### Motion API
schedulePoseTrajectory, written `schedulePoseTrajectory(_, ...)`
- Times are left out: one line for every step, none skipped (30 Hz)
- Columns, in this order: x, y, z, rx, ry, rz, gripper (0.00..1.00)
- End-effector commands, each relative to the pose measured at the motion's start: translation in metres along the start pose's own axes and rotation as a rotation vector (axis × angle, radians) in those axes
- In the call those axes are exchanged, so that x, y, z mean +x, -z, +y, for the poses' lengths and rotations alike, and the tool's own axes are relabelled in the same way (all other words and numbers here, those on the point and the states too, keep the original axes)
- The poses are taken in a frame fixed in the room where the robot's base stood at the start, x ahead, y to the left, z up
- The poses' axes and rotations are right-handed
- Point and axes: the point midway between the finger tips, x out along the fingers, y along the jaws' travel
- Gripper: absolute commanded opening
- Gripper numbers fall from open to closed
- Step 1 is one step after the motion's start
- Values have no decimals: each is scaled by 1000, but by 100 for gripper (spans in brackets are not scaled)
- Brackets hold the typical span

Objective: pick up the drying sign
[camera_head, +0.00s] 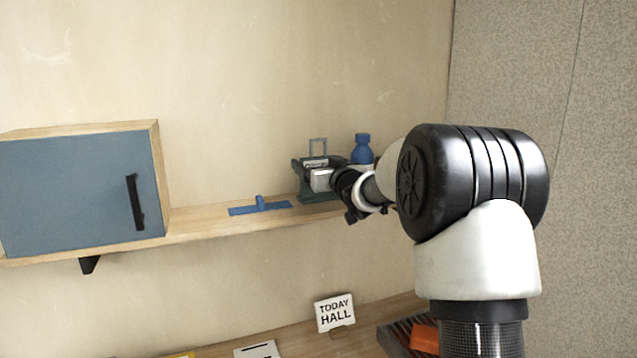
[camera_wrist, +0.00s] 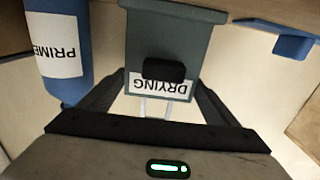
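The drying sign (camera_wrist: 166,88) is a white label with black DRYING lettering on a grey-teal body, upside down in the wrist view. In the head view this grey-teal piece (camera_head: 303,170) stands on the shelf with a thin loop on top. My gripper (camera_wrist: 162,88) has its dark fingers spread on either side of the labelled part, looking open; I cannot tell whether they touch it. A black block (camera_wrist: 163,69) covers part of the label's edge. In the head view my arm hides much of the gripper.
A blue primer bottle (camera_wrist: 62,45) stands close beside the sign; it also shows in the head view (camera_head: 362,150). A blue flat tool (camera_head: 260,207) lies on the shelf (camera_head: 200,222) to the left, near a blue-door cabinet (camera_head: 75,195). A TODAY HALL card (camera_head: 334,312) stands below.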

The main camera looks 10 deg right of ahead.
Motion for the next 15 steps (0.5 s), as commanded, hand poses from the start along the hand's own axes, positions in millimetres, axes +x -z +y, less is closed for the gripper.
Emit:
schedulePoseTrajectory(0, 0, 0, 0, 0, 0, 75)
schedulePoseTrajectory(0, 0, 0, 0, 0, 0, 70)
schedulePoseTrajectory(0, 0, 0, 0, 0, 0, 63)
schedulePoseTrajectory(0, 0, 0, 0, 0, 0, 58)
schedulePoseTrajectory(0, 0, 0, 0, 0, 0, 53)
schedulePoseTrajectory(0, 1, 0, 0, 0, 1, 53)
schedulePoseTrajectory(0, 1, 0, 0, 0, 1, 53)
schedulePoseTrajectory(0, 1, 0, 0, 0, 1, 53)
schedulePoseTrajectory(0, 1, 0, 0, 0, 1, 53)
schedulePoseTrajectory(0, 1, 0, 0, 0, 1, 53)
schedulePoseTrajectory(0, 1, 0, 0, 0, 2, 53)
schedulePoseTrajectory(0, 3, 0, 0, 0, 2, 53)
schedulePoseTrajectory(0, 5, 0, 0, 0, 2, 53)
schedulePoseTrajectory(0, 8, 0, 0, 0, 3, 53)
schedulePoseTrajectory(0, 14, 0, 0, 0, 4, 53)
